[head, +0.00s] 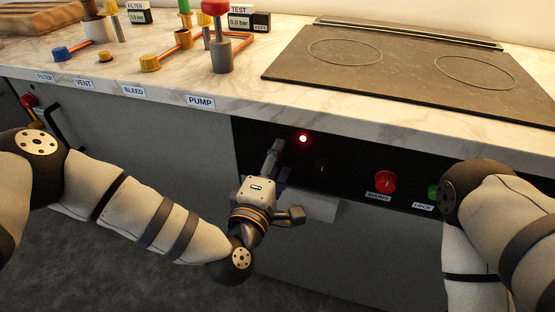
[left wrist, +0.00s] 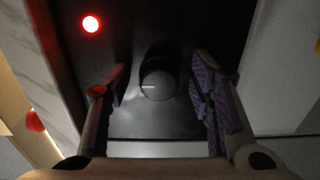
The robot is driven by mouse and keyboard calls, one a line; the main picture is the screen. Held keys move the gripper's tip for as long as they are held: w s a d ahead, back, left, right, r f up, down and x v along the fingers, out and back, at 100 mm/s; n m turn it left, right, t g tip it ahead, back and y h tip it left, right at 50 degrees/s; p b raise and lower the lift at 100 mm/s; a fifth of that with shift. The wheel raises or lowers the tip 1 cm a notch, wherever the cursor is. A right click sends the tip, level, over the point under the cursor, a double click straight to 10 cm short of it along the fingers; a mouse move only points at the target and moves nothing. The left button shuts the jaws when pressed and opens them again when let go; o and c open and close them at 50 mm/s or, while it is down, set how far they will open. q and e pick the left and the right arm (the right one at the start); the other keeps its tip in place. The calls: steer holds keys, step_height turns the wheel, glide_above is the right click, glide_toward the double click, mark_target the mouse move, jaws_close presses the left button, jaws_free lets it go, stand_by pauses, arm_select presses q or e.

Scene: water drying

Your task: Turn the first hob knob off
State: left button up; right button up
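A dark round hob knob (left wrist: 158,84) sits on the black control panel in the left wrist view, with a pale line on its face pointing left in that picture. My left gripper (left wrist: 158,90) is open, its purple-padded fingers on either side of the knob with gaps showing. In the head view my left gripper (head: 279,162) is at the panel's left end and hides this knob. A lit red lamp (head: 303,138) glows beside it; it also shows in the left wrist view (left wrist: 91,24). Another dark knob (head: 321,168) is faintly visible to the right. My right gripper is not in view.
A red knob (head: 385,182) labelled MAINS and a partly hidden green button (head: 433,192) are farther right on the panel. The marble counter (head: 180,82) overhangs above, with a black hob (head: 400,70). A pale plate (head: 312,206) is below the panel.

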arm_select(q)
steer(key=v, duration=1.2)
steer(key=shift+r, duration=0.1)
steer(key=s+a+f+m+g+p, duration=0.35)
steer(key=s+f+m+g, duration=0.85)
steer(key=s+f, duration=0.55)
steer(key=s+a+m+g+y, duration=0.2)
steer(key=s+a+g+y, duration=0.3)
steer(key=s+a, duration=1)
steer(key=s+g, duration=0.2)
steer(key=shift+s+r+g+y+p, duration=0.2)
steer(key=shift+g+y+p, duration=0.1)
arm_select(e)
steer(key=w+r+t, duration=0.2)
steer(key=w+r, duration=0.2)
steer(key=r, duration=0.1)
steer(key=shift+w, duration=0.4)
